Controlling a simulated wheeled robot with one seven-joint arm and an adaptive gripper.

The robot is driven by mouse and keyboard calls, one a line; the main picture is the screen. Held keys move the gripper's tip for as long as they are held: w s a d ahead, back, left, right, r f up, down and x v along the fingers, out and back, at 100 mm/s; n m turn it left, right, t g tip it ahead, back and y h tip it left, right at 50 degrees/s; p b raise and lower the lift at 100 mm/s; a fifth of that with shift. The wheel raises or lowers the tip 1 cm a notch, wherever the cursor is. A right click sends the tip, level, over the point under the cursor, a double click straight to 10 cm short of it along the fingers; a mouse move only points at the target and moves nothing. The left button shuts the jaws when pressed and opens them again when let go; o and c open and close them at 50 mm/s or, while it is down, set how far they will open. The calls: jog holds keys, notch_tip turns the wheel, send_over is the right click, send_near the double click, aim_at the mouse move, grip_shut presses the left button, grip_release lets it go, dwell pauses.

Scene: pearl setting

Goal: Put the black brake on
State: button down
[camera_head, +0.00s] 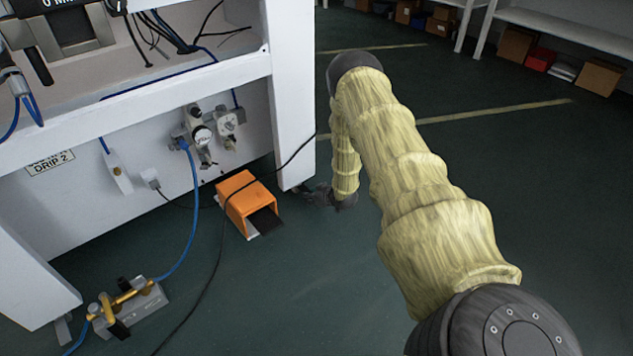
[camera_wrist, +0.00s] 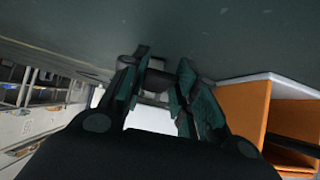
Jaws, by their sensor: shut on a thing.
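My gripper (camera_head: 322,195) is low near the floor, at the foot of the white bench leg (camera_head: 290,100). In the wrist view the two fingers of my gripper (camera_wrist: 160,66) stand on either side of a small dark part, which seems to be the black brake (camera_wrist: 154,80). They are shut on it. A pale surface, likely the bench leg (camera_wrist: 150,117), shows just behind it between the fingers. In the head view the brake is too small and dark to tell apart from my gripper. Its exact shape and setting are partly hidden by the fingers.
An orange pedal cover (camera_head: 240,198) stands on the floor close to the leg; it also shows at the right of the wrist view (camera_wrist: 242,108). A black cable (camera_head: 213,265) runs over it. A brass valve block (camera_head: 128,300) lies at lower left. Open green floor (camera_head: 320,285) is in front.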

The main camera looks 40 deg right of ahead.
jog(key=shift+f, duration=0.15)
dwell(0.3)
jog(key=c, duration=1.1)
grip_release()
jog(key=shift+s, duration=0.1)
jog(key=v, duration=1.2)
jog(key=shift+f, duration=0.15)
